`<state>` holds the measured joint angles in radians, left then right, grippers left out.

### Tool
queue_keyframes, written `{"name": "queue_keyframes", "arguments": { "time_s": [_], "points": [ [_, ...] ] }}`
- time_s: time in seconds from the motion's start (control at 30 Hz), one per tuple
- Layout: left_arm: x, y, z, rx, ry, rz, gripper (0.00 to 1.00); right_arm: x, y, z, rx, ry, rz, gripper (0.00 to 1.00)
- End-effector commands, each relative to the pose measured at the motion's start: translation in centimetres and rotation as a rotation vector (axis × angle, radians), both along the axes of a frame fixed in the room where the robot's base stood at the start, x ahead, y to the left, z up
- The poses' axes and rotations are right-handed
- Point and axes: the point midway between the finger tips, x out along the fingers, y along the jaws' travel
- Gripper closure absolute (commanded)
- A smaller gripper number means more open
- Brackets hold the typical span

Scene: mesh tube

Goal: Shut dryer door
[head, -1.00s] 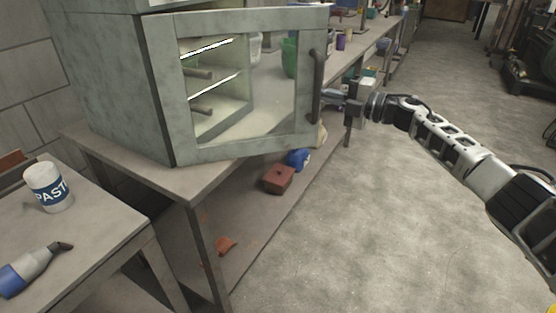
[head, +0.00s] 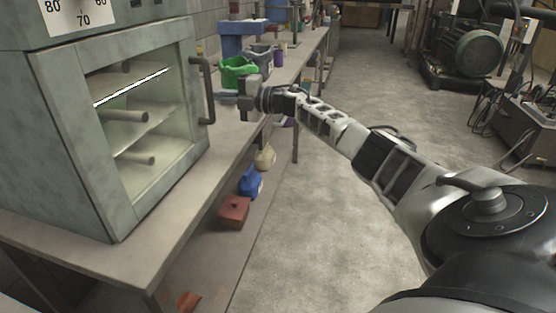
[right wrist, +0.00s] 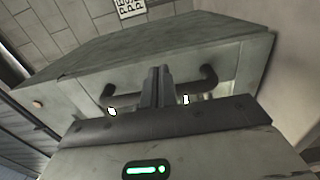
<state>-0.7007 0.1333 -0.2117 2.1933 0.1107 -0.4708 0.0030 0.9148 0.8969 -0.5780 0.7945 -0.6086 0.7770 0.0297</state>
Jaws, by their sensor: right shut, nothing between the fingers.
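The dryer (head: 60,110) is a grey-green cabinet on a bench at the left of the head view. Its glazed door (head: 190,130) looks flush with the front, or nearly so; a small gap cannot be ruled out. The dark bar handle (head: 209,92) is on the door's right side. My right gripper (head: 224,96) is shut and empty, its fingertips close to the handle; contact cannot be told. In the right wrist view the shut fingers (right wrist: 158,88) point at the door, in front of the handle (right wrist: 125,100). My left gripper is not in view.
A green bin (head: 236,70) and a grey bin (head: 262,56) stand on the bench behind the gripper. A red-brown box (head: 234,212), a blue jug (head: 250,182) and a beige jug (head: 265,157) sit on the lower shelf. The floor (head: 310,220) right of the bench is clear.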

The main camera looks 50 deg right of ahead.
Motion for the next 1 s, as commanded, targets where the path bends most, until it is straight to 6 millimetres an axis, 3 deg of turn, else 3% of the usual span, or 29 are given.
{"name": "queue_keyframes", "arguments": {
  "time_s": [0.67, 0.77, 1.0],
  "points": [
    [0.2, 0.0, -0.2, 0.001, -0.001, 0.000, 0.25, -0.3, -0.5, -0.1, 0.000, 0.001, -0.009, 1.00],
    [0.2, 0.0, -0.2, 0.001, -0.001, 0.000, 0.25, -1.3, -1.0, -0.2, -0.003, 0.003, -0.009, 1.00],
    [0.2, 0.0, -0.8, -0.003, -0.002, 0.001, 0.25, -5.8, -3.2, -0.5, -0.006, 0.007, -0.011, 1.00]
  ]
}}
